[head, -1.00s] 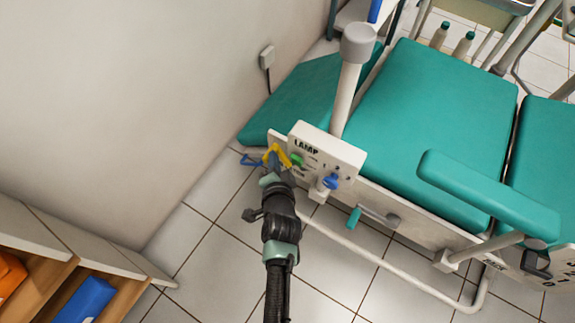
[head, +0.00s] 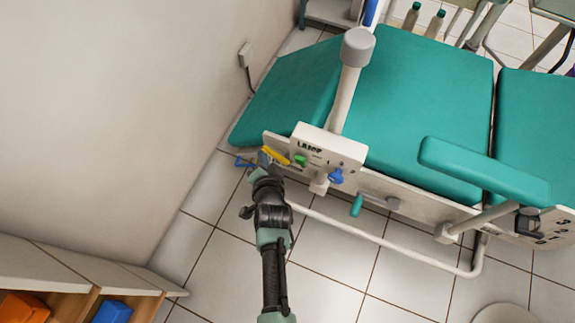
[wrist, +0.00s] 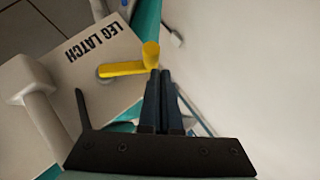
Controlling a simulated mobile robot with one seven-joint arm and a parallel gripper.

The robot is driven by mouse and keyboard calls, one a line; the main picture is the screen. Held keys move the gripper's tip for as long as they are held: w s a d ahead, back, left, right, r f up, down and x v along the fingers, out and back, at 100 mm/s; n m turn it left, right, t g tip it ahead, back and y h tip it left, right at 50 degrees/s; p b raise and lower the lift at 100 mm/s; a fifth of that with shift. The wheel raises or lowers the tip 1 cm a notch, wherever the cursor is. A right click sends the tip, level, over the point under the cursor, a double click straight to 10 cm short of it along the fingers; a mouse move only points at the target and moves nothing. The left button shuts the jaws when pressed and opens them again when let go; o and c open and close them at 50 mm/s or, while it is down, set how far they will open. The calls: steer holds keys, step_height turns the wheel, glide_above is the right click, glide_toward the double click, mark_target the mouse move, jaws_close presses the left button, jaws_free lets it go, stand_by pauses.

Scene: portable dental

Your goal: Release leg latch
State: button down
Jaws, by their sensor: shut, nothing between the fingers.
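The leg latch is a yellow lever (wrist: 122,69) on a pale panel lettered "LEG LATCH" (wrist: 92,42) in the wrist view. Its bent end stands up just above my fingertips. My gripper (wrist: 160,74) is shut and empty, its tips at or very near the lever's end; I cannot tell whether they touch. In the head view the yellow lever (head: 276,156) lies at the left end of the chair's side rail, with my gripper (head: 262,160) at its left end, partly covering it.
A panel marked "LAMP" (head: 330,148) with a green button (head: 301,160) and a blue knob (head: 336,176) is just right. A lamp post (head: 347,100) rises behind it. The teal chair (head: 415,100) fills the right; a wall (head: 110,100) stands left.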

steer(key=shift+w+a+f, duration=0.1)
steer(key=shift+a+f, duration=0.1)
steer(key=shift+a, duration=0.1)
steer(key=shift+a, duration=0.1)
stand_by(0.3)
steer(key=s+d+r+p, duration=0.1)
steer(key=s+r+p, duration=0.6)
steer(key=r, duration=0.3)
steer(key=shift+s+d+r, duration=0.2)
steer(key=shift+s+d, duration=0.05)
steer(key=shift+s, duration=0.25)
